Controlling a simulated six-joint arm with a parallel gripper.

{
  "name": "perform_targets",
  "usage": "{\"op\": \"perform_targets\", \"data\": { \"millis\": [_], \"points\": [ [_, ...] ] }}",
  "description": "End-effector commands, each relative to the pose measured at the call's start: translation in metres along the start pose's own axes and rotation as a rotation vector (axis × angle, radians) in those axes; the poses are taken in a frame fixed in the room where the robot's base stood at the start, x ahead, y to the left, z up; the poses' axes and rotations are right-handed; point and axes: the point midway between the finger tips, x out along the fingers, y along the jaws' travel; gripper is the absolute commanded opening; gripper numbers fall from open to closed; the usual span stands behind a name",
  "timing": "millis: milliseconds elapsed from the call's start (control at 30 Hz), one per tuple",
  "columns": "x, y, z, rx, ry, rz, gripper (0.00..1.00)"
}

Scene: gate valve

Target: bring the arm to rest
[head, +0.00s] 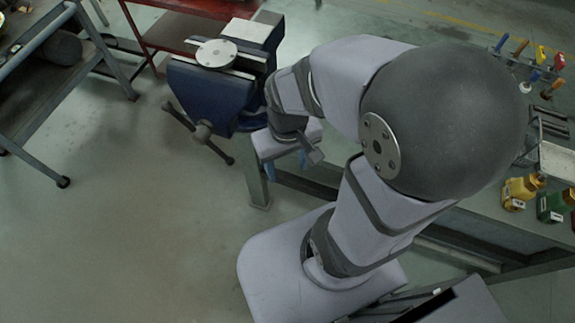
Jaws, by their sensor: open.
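My arm is folded over the right middle of the head view. My gripper (286,166) hangs at the arm's end, just right of and below the blue vise (207,98). Its two blue fingers point down and are spread apart, with nothing seen between them. A round pale metal flange with bolt holes (216,53) sits at the top of the vise, apart from the gripper. What lies under the flange is hidden.
A workbench behind my arm carries a rack of screwdrivers (540,55) and yellow (521,190) and green (553,206) bottles. A dark metal cart (60,80) stands at the left, a red shelf (170,30) behind the vise. The floor at lower left is clear.

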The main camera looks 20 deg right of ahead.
Motion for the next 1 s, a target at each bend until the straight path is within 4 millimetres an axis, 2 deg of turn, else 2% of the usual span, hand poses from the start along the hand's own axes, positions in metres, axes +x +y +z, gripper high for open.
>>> {"op": "perform_targets", "data": {
  "millis": [100,367,667,1000],
  "points": [
    [0.001,-0.001,0.005,0.0,-0.004,0.004,0.53],
    [0.0,-0.001,0.005,0.001,-0.005,0.003,0.53],
    [-0.032,-0.001,0.004,0.002,-0.004,0.003,0.53],
    [-0.03,-0.001,0.004,0.002,-0.005,0.003,0.53]
  ]
}}
